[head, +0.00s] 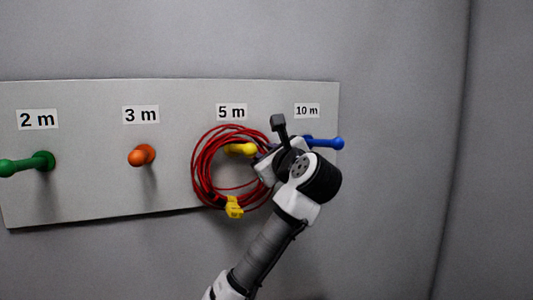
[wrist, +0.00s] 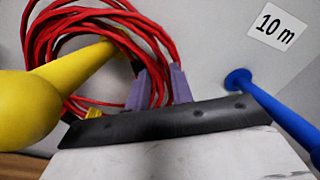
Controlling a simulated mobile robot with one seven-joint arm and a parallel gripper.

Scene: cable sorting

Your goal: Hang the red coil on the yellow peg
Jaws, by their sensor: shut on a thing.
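The red coil (head: 197,165) hangs in front of the board below the "5 m" label, with a yellow piece (head: 234,206) at its bottom. The yellow peg (head: 240,149) shows inside the coil's ring, near its upper right. In the wrist view the peg's ball end (wrist: 25,110) is close to the camera at left, and red strands (wrist: 85,15) pass around its shaft, on the board side of the ball. My gripper (wrist: 160,85) is shut on the coil's right side, strands between its purple fingers. In the head view my wrist hides the fingertips.
The blue peg (head: 325,142) under "10 m" sticks out just right of my gripper, and it shows close by in the wrist view (wrist: 275,110). An orange peg (head: 142,155) and a green peg (head: 28,164) stand bare at left on the grey board (head: 90,195).

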